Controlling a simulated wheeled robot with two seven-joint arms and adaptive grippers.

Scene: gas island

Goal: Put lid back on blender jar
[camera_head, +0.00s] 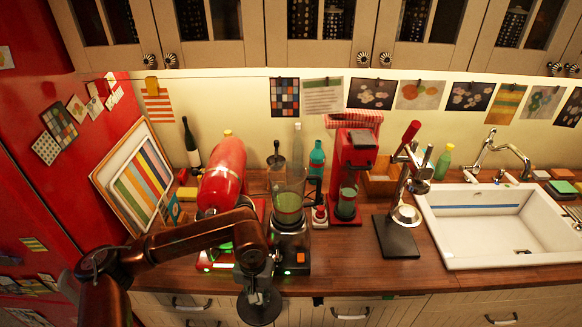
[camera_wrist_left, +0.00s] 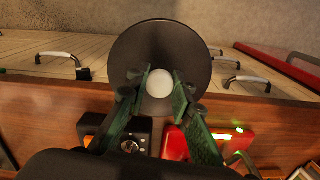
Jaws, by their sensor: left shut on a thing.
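The blender jar (camera_head: 290,178) is clear, with something green low inside. It stands upright on its black base (camera_head: 291,250) near the counter's front edge. My left gripper (camera_head: 256,290) points down in front of the counter, left of the blender and lower than the jar's top. It is shut on the pale knob (camera_wrist_left: 160,83) of a round dark lid (camera_head: 259,309). In the left wrist view the lid (camera_wrist_left: 128,52) lies flat beyond the fingertips (camera_wrist_left: 161,86), over the cabinet fronts, apart from the jar. My right gripper is not in view.
A red stand mixer (camera_head: 222,172) is left of the jar, behind my left arm. A red machine (camera_head: 352,165) and a black press stand (camera_head: 399,238) are on the right. A dark bottle (camera_head: 191,143) stands behind. Free space lies in front of the counter.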

